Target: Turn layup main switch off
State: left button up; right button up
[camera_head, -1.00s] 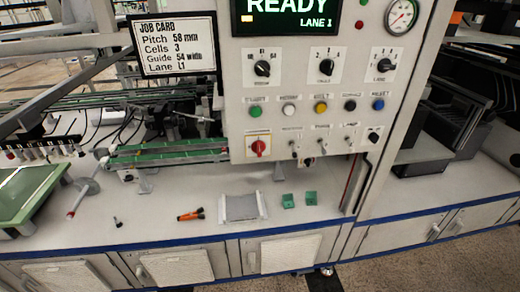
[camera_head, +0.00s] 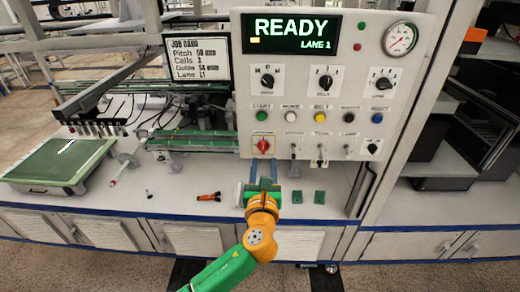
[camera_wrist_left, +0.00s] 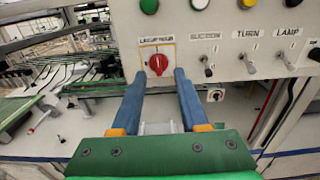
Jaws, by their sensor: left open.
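The main switch (camera_head: 263,146) is a red rotary knob on a pale plate with a yellow area, at the lower left of the control panel. In the left wrist view the red knob (camera_wrist_left: 158,63) shows just beyond the fingertips, with its handle about upright. My left gripper (camera_head: 262,166) is below the switch in the head view. In the left wrist view its two blue fingers (camera_wrist_left: 167,78) are apart with nothing between them, the knob showing near the left fingertip. Whether they touch the panel I cannot tell. My right gripper is in neither view.
The control panel (camera_head: 400,95) carries a READY display (camera_head: 297,30), a gauge (camera_head: 400,39), dials, coloured buttons and toggle switches close to the main switch. An orange-and-black tool (camera_head: 209,197) and green blocks (camera_head: 319,197) lie on the bench. A green tray (camera_head: 60,163) is at left.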

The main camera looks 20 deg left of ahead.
aim_at(263, 146)
pick_arm(q)
jog(key=x, duration=0.6)
jog(key=shift+w+a+f, duration=0.1)
jog(key=shift+w+a, duration=0.1)
jog(key=shift+a, duration=0.15)
jog(key=shift+w, duration=0.5)
jog(key=shift+s, duration=0.1)
jog(key=shift+c, duration=0.2)
grip_shut()
